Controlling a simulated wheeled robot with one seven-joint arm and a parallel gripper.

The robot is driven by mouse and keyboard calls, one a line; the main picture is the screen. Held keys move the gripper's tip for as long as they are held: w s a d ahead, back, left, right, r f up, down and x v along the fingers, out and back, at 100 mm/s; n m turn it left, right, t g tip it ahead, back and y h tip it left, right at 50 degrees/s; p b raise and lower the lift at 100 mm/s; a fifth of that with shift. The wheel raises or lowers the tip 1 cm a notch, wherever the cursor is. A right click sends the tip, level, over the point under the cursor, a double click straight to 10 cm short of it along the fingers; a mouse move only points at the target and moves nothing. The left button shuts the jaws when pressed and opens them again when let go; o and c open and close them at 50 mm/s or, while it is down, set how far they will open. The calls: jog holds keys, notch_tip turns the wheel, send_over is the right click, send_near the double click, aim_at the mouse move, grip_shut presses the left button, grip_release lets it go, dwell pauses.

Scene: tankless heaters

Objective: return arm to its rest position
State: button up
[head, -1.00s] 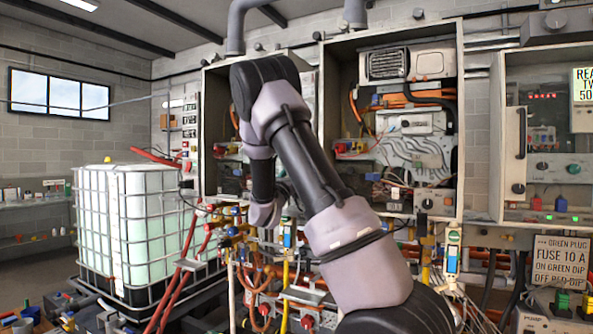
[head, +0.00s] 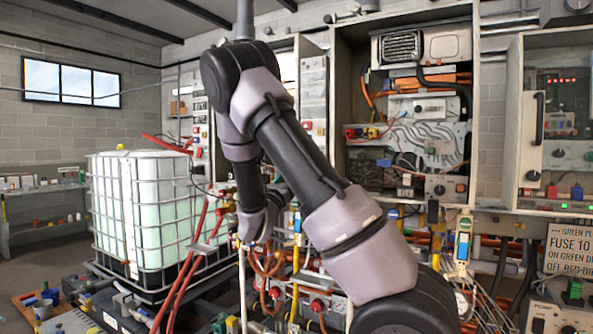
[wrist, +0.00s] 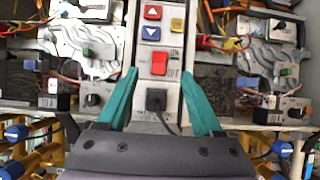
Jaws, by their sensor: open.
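In the wrist view my gripper (wrist: 162,102) has two teal fingers spread apart, with nothing between them that is held. Beyond the fingers is a grey panel strip (wrist: 145,73) with red and blue arrow buttons, a red switch (wrist: 159,63) and a black plug (wrist: 156,100) with a cable; the plug shows between the fingers, and I cannot tell the gap to it. In the head view my arm (head: 290,145) is bent, its elbow high and its forearm hanging down in front of the heater cabinets. The gripper itself is hidden there.
An open heater cabinet (head: 475,130) stands behind the arm, with another at the right. Pipes and valves (head: 290,290) crowd the space below. A white caged tank (head: 150,205) stands at the left. Open floor (head: 40,262) shows at the far left.

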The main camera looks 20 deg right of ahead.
dwell(0.3)
jog(key=s+d+f+m+g+y, duration=0.25)
jog(key=s+d+m+g, duration=0.35)
jog(key=s+m+g, duration=0.3)
jog(key=s+d+f+m+g+y, duration=0.25)
jog(key=s+d+m+g, duration=0.4)
jog(key=s, duration=0.35)
jog(key=s+a+f+m+y, duration=0.3)
jog(key=s+a+m+y, duration=0.3)
jog(key=s+y, duration=0.15)
jog(key=s+a+r+m+t+y, duration=0.2)
jog(key=a+r+m+t+y, duration=0.2)
jog(key=a, duration=0.4)
jog(key=s+a+r+m+t+y, duration=0.2)
jog(key=a+r+m+t+y, duration=0.2)
jog(key=a, duration=0.4)
jog(key=shift+a, duration=0.4)
jog(key=shift+y, duration=0.25)
